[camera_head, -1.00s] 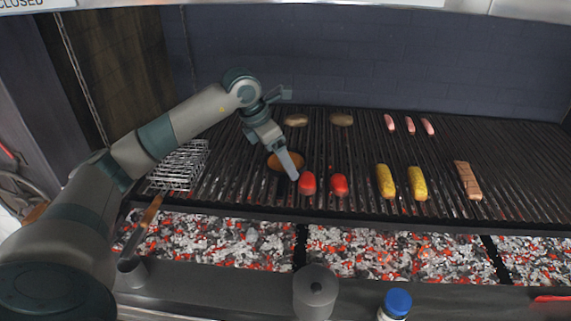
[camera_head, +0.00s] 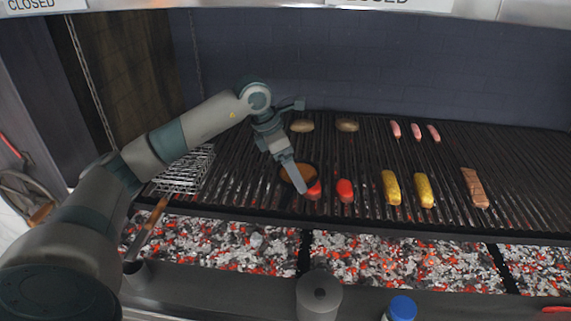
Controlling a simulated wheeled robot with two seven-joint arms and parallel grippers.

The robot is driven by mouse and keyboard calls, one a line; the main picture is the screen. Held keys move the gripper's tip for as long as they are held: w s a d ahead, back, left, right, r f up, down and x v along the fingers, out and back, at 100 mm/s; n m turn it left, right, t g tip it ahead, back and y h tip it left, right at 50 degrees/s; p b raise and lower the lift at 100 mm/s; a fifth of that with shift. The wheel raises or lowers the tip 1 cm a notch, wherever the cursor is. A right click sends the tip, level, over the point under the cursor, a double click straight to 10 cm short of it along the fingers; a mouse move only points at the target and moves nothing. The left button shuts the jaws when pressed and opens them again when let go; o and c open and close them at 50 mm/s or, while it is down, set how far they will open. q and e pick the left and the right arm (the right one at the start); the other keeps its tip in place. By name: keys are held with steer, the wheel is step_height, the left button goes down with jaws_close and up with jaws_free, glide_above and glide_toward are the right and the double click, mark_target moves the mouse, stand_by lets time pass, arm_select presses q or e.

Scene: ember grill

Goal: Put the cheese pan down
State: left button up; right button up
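The cheese pan (camera_head: 311,169) is a small dark pan with an orange-brown filling, over the grill grate left of centre. It overlaps the left red pepper (camera_head: 314,192) in the view. My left gripper (camera_head: 299,187) points down across the pan and appears shut on it; the fingers look like one grey shape and the grip point is partly hidden. I cannot tell whether the pan touches the grate. My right gripper is out of view.
Around the pan on the grate are another red pepper (camera_head: 345,190), corn cobs (camera_head: 391,188), brown patties (camera_head: 302,126), sausages (camera_head: 396,130) and a brown slab (camera_head: 474,187). A wire basket (camera_head: 186,170) lies left. Glowing coals (camera_head: 380,261) line the front.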

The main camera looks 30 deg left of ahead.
arm_select(q)
steer(key=s+d+f+m+g+y+b, duration=0.1)
steer(key=s+d+m, duration=0.3)
steer(key=m, duration=0.5)
steer(key=s+d+f+m+g+y+b, duration=0.1)
steer(key=s+d+f+m+g+b, duration=0.1)
steer(key=d+m, duration=0.5)
steer(key=s+d+f+m+g+y+b, duration=0.1)
steer(key=s+d+m+g+b, duration=0.2)
steer(key=m, duration=0.9)
steer(key=s+d+g, duration=0.2)
steer(key=s+d, duration=0.1)
steer(key=shift+s+f, duration=0.15)
steer(key=shift+s, duration=0.05)
steer(key=shift+a, duration=0.1)
